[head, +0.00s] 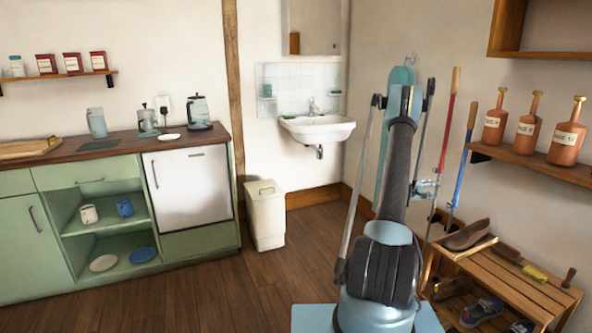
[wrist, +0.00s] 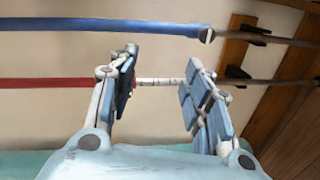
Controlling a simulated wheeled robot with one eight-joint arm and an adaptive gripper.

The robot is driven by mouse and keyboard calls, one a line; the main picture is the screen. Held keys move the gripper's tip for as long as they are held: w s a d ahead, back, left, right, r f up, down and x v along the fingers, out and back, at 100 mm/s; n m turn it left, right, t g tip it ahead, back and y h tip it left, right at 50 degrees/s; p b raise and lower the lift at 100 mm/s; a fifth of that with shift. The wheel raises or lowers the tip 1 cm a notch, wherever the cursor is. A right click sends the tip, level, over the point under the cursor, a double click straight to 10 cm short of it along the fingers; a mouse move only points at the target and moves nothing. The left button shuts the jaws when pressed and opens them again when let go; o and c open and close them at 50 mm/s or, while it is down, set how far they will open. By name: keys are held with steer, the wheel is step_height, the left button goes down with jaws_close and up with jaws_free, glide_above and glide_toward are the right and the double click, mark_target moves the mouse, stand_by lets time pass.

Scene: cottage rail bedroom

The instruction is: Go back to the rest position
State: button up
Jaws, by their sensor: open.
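My gripper (wrist: 163,68) is open in the wrist view, its two blue-padded fingers spread apart with nothing shut between them. A red-handled pole (wrist: 50,83) runs level behind the left finger, and its pale lower part shows in the gap. I cannot tell whether the pole lies between the fingers or beyond them. A blue-handled pole (wrist: 100,27) runs above it, clear of the fingers. In the head view my gripper (head: 426,190) is small and partly hidden, beside the red pole (head: 449,120) and left of the blue pole (head: 466,155). My arm reaches forward.
A slatted shoe bench (head: 515,285) stands at right, below a shelf (head: 545,165) with orange bottles. A sink (head: 317,128), a cream bin (head: 265,215) and a green counter (head: 120,205) stand farther left. Floor (head: 215,285) before the counter is clear.

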steer(key=s+a+r+m+g+y, duration=0.1)
steer(key=s+a+r+y, duration=0.15)
steer(key=a+r, duration=0.3)
steer(key=s+a+r+m+y, duration=0.1)
steer(key=s+a+r, duration=0.35)
steer(key=r, duration=0.25)
steer(key=s+a+r+y, duration=0.3)
steer(key=s+a+r, duration=0.2)
steer(key=s+a, duration=0.75)
steer(key=s+a+f+g+y, duration=0.1)
steer(key=s+a+f+y, duration=0.1)
steer(key=s+a, duration=0.6)
steer(key=s+a+f+g+y, duration=0.1)
steer(key=s+a+f+y, duration=0.2)
steer(key=s+a, duration=0.5)
steer(key=s+a+f+y, duration=0.3)
steer(key=s+a, duration=0.5)
steer(key=s, duration=0.8)
steer(key=shift+s+a+f+m+g, duration=0.15)
steer(key=shift+s+a+m+g, duration=0.15)
steer(key=shift+s+g, duration=0.1)
steer(key=shift+y, duration=0.25)
steer(key=shift+w+d+f, duration=0.2)
steer(key=shift+w+d, duration=0.05)
steer(key=shift+w, duration=0.25)
